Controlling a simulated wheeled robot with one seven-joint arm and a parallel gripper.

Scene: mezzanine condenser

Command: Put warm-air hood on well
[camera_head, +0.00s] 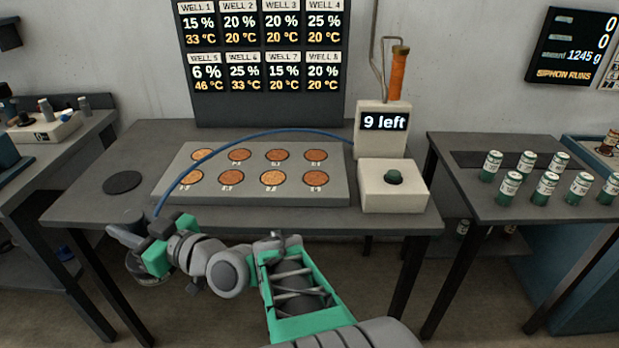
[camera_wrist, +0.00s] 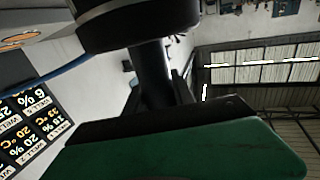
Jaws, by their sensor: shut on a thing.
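My gripper (camera_head: 150,243) is at the table's front left edge, low in the head view, shut on the warm-air hood. The hood (camera_head: 146,272) is a dark round piece mostly hidden behind the gripper, in front of the table. In the wrist view the hood (camera_wrist: 130,25) is a dark cylinder with a narrower dark stem at the jaws. A blue hose (camera_head: 270,132) arches from the hood area to the white box. The well block (camera_head: 250,200) is a grey slab with several round brown-filled wells, up and right of my gripper; no hood sits on it.
A dark round pad (camera_head: 122,182) lies left of the block. A white box reading "9 left" (camera_head: 382,122) and a box with a green button (camera_head: 394,177) stand at the right. The display board (camera_head: 262,60) lists well 5 at 6 %, 46 °C. Side tables flank the table.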

